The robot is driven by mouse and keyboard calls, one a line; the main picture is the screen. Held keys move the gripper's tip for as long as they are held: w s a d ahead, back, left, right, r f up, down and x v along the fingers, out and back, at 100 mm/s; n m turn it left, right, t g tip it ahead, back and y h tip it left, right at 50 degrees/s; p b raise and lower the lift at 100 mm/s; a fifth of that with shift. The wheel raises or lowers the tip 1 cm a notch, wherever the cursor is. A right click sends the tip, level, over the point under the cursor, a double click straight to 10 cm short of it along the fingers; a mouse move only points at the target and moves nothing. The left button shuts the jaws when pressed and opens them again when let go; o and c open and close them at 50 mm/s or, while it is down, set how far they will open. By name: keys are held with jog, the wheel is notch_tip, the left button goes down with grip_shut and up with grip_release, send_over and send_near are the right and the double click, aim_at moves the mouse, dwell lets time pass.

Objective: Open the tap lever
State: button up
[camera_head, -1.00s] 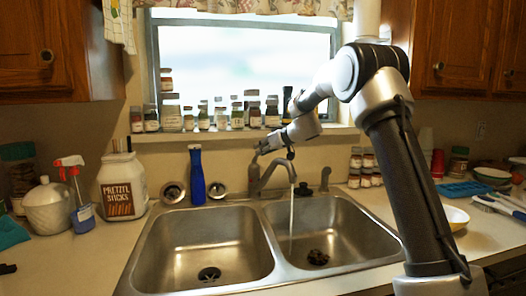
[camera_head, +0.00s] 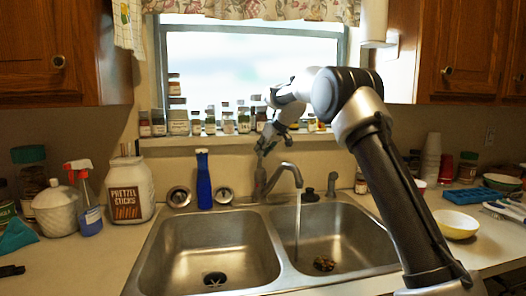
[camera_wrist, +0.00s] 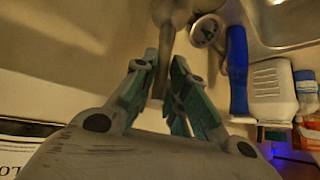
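The grey metal tap (camera_head: 286,172) stands behind the double sink, and a stream of water (camera_head: 297,225) falls from its spout into the right basin. My gripper (camera_head: 264,150) points down over the tap's base from behind it. In the wrist view my gripper (camera_wrist: 163,68) has its two fingers apart, one on each side of the slim tap lever (camera_wrist: 158,88). I cannot tell whether either finger touches the lever. In the head view the lever is mostly hidden by the gripper.
A blue bottle (camera_head: 204,182) stands left of the tap, near a pretzel jar (camera_head: 130,190) and a spray bottle (camera_head: 88,205). Jars (camera_head: 178,122) line the window sill behind the gripper. A yellow bowl (camera_head: 456,224) sits on the right counter.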

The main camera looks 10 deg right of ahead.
jog(key=o, duration=0.4)
jog(key=shift+a, duration=0.1)
jog(key=v, duration=1.2)
